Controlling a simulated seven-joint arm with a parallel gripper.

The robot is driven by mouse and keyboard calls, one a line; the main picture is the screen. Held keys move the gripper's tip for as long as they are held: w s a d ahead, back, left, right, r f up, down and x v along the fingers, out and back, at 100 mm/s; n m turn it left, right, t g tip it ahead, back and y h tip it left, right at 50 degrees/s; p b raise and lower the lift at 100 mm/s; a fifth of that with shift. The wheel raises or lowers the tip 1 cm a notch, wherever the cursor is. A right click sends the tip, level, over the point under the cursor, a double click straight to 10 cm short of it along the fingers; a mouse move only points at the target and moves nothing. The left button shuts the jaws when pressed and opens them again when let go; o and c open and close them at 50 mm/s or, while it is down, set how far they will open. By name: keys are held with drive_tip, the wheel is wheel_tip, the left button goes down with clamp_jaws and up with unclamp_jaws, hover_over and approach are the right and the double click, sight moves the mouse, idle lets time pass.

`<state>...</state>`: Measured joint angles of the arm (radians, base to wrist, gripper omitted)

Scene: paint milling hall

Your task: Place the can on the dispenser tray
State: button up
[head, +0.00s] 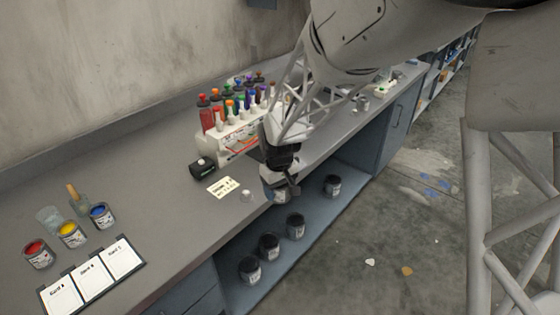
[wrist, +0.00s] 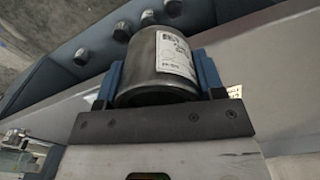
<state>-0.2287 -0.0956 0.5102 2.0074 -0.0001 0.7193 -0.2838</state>
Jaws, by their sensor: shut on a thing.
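My gripper (head: 282,184) hangs at the front edge of the bench, beside the dispenser. It is shut on a grey metal can (head: 276,191) with a pale label. In the wrist view the can (wrist: 160,75) sits between the blue fingers of my gripper (wrist: 158,80), its label facing up and right. The white dispenser (head: 238,136), with rows of coloured bottles on top, stands on the bench behind and left of my gripper.
Several dark cans (head: 269,247) stand on the open shelf below the bench. Red, yellow and blue paint pots (head: 70,234) and a card board (head: 92,276) are farther left. Bare bench lies between.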

drive_tip(key=m, duration=0.2)
drive_tip(key=w+m, duration=0.1)
drive_tip(key=m, duration=0.1)
drive_tip(key=d+m, duration=0.1)
drive_tip(key=m, duration=0.1)
drive_tip(key=shift+w+r+m, duration=0.1)
drive_tip(key=shift+w+m, duration=0.25)
drive_tip(key=shift+m, duration=0.05)
drive_tip(key=w+d+m, duration=0.1)
drive_tip(key=m, duration=0.5)
drive_tip(key=w+d+m, duration=0.1)
drive_tip(key=w+m, duration=0.1)
drive_tip(key=m, duration=0.5)
drive_tip(key=w+d+m, duration=0.1)
drive_tip(key=m, duration=0.5)
drive_tip(key=shift+w+d+r+m, duration=0.25)
drive_tip(key=shift+w+r+m, duration=0.05)
drive_tip(key=shift+r, duration=0.05)
drive_tip(key=shift+w, duration=0.1)
drive_tip(key=w, duration=0.5)
drive_tip(key=w+a+f, duration=0.1)
drive_tip(key=w, duration=0.4)
drive_tip(key=w+a, duration=0.1)
drive_tip(key=w, duration=0.3)
drive_tip(key=shift+w+f, duration=0.2)
drive_tip(key=shift+w, duration=0.2)
drive_tip(key=shift+w, duration=0.15)
